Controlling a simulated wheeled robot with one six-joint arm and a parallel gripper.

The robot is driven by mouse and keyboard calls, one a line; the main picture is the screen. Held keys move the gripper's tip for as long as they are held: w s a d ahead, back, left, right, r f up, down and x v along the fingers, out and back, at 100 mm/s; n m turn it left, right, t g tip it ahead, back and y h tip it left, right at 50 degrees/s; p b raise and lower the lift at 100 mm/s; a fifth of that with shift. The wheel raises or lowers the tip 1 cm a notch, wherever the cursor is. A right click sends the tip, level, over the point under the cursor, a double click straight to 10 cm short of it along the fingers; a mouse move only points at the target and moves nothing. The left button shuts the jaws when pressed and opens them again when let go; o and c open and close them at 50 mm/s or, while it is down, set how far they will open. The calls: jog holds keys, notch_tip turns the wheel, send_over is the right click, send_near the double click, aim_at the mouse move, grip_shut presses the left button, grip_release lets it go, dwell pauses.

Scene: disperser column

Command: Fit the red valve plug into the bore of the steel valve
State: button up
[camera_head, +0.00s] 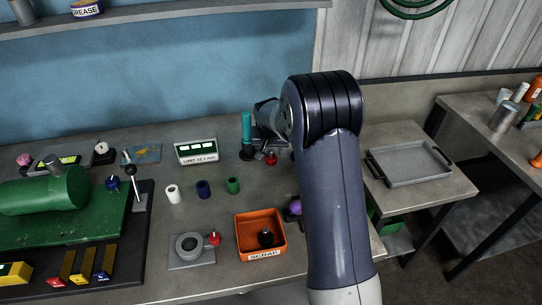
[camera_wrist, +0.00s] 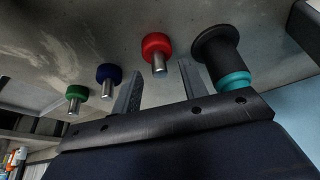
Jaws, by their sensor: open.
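The red valve plug (camera_wrist: 157,46) has a red round head on the bench and a bare metal pin. It also shows in the head view (camera_head: 271,159), just beneath my gripper. In the wrist view my gripper (camera_wrist: 160,68) is open, its two fingers apart on either side of the plug's pin; I cannot tell whether they touch it. What seems to be the steel valve (camera_head: 190,247) is a grey ring on a square plate at the front of the bench. A small red knob (camera_head: 214,239) sits at its right side. The bore's depth is not clear.
Blue (camera_wrist: 108,74) and green (camera_wrist: 77,93) plugs stand beside the red one. A teal post with black base (camera_wrist: 215,48) is close to my gripper. An orange scrap bin (camera_head: 260,235) stands right of the valve. Several small sleeves (camera_head: 203,188) stand behind the valve.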

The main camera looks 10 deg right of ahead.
jog(key=shift+x, duration=1.1)
jog(key=shift+c, duration=0.3)
grip_shut()
